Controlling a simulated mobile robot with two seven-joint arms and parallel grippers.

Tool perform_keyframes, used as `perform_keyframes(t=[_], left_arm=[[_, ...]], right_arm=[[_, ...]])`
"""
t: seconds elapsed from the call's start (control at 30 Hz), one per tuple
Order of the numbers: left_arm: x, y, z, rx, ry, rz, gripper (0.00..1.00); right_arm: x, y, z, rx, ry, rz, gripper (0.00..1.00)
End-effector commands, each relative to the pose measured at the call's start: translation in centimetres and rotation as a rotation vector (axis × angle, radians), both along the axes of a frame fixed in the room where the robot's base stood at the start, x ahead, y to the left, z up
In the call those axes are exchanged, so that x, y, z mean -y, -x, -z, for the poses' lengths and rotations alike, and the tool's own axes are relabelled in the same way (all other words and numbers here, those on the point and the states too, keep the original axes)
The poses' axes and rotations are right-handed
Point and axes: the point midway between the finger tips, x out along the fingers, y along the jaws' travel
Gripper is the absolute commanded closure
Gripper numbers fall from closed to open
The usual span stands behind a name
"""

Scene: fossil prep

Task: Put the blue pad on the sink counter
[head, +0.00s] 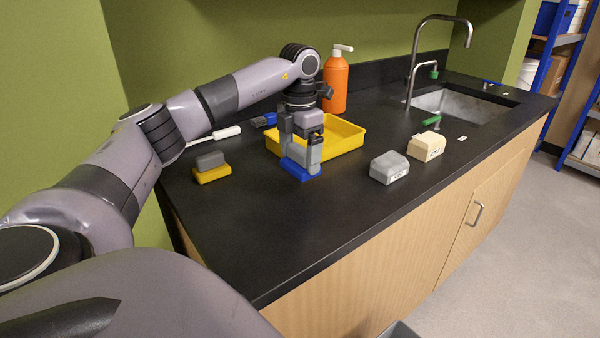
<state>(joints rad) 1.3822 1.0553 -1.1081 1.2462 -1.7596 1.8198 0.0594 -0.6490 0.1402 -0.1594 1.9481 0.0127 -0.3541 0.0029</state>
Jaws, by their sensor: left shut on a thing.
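The blue pad (301,171) is at the dark sink counter (262,218), in front of the yellow tray. My left gripper (301,158) points down from above and is shut on the pad's grey upper part. The pad's blue base looks level and at or very close to the counter top; I cannot tell whether it touches. The gripper fingers hide part of the pad. My right gripper is not in view.
The yellow tray (347,137) stands behind the gripper. A grey-and-yellow pad (211,168) lies left, a grey block (389,167) and a cream block (427,146) right. An orange bottle (336,85) and the sink (460,105) are farther back. The front counter is clear.

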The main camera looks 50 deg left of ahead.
Motion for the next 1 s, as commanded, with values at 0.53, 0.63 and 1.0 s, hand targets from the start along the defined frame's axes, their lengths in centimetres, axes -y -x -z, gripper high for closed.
perform_keyframes(t=[0.53,0.63,1.0], left_arm=[[0.0,0.0,4.7,0.001,0.001,-0.001,0.55],[0.0,0.0,4.7,0.001,0.000,-0.001,0.55],[0.0,0.0,5.1,0.000,0.000,0.000,0.00]], right_arm=[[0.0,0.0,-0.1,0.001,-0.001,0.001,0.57],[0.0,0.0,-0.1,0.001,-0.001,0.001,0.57],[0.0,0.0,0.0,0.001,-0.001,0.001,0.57]])
